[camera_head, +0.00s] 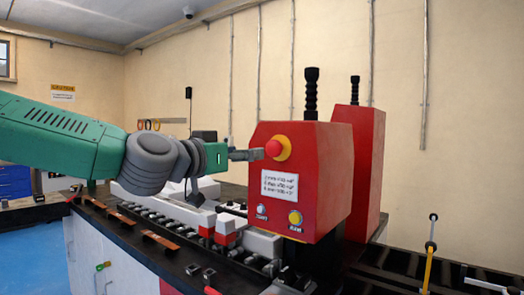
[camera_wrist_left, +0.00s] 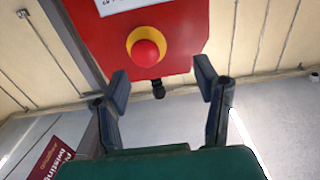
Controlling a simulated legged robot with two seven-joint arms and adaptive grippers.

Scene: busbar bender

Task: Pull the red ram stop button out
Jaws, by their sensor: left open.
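The red ram stop button (camera_head: 273,148) sits on a yellow round base on the left part of the red machine housing's front face (camera_head: 290,220). My left gripper (camera_head: 248,155) comes in from the left, its fingertips a little short of the button. In the left wrist view the red button (camera_wrist_left: 146,52) on its yellow ring shows beyond the two fingertips, roughly centred between them. My left gripper (camera_wrist_left: 162,92) is open, with nothing between its fingers. The fingers look apart from the button. My right gripper is not in view.
Below the button are a white label (camera_head: 279,186), a small white-blue button (camera_head: 261,211) and a yellow button (camera_head: 295,218). A second red housing (camera_head: 362,150) stands behind. Copper bars (camera_head: 160,240) lie on the dark bench. A yellow-handled lever (camera_head: 429,255) stands at right.

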